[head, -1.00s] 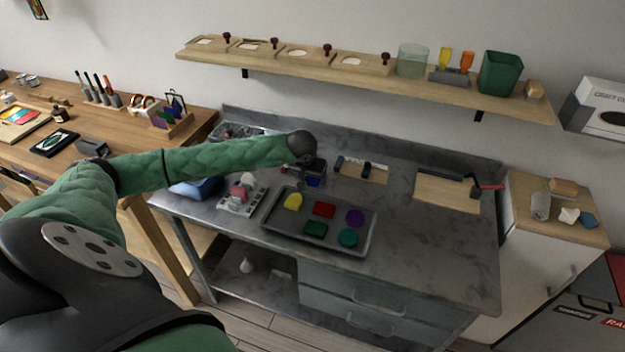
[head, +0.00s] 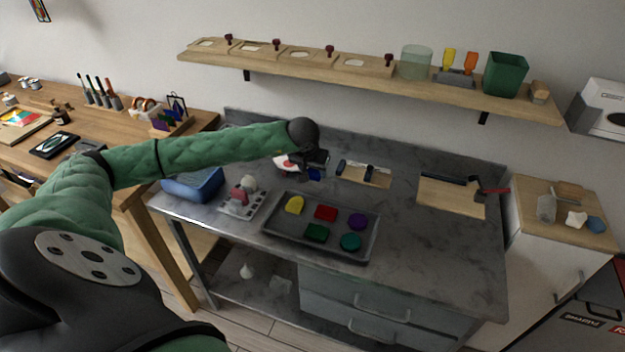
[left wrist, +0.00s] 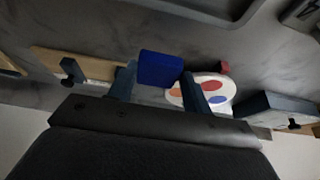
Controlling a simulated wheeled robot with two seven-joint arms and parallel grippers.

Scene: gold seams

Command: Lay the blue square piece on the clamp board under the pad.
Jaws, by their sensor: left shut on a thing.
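The blue square piece (head: 314,174) is in my left gripper (head: 311,162), above the steel bench behind the tray. My left gripper is shut on it; in the left wrist view the blue piece (left wrist: 160,69) shows between the two fingers (left wrist: 160,86). A board with a dark bar and a red handle (head: 452,198), which looks like the clamp board, lies on the bench to the right. The pad is too small to make out. Another board with two dark blocks (head: 364,176) lies nearer the gripper. My right gripper is not in view.
A grey tray (head: 272,232) holds several coloured pieces at the front. A white disc with coloured patches (left wrist: 205,92) is beside the gripper. A blue bin (head: 192,185) stands left. A wooden shelf (head: 300,70) hangs above. The bench right of the tray is clear.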

